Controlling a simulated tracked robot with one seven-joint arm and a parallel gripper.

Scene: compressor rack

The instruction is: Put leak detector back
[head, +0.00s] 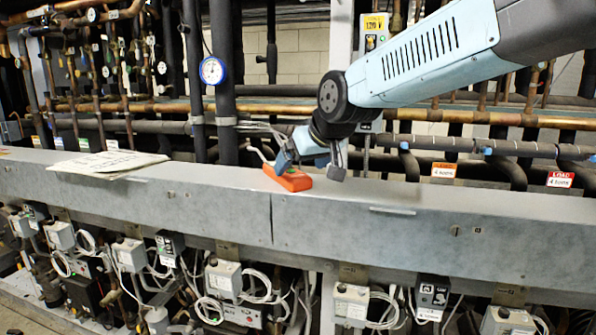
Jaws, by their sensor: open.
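The orange leak detector (287,179) lies on the top of the long grey beam, near the middle of the head view. A small green mark shows on its top. My gripper (311,170) is open just above and to the right of it. One finger is at the detector's top edge and the other is apart, to the right over the bare beam. I cannot tell whether the near finger touches the detector. My arm comes in from the upper right.
Papers (108,163) lie on the grey beam (400,215) at the left. Copper and black pipes with a blue-rimmed gauge (212,71) stand behind it. Grey control boxes (223,279) and looped cables hang below. The beam top right of my gripper is clear.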

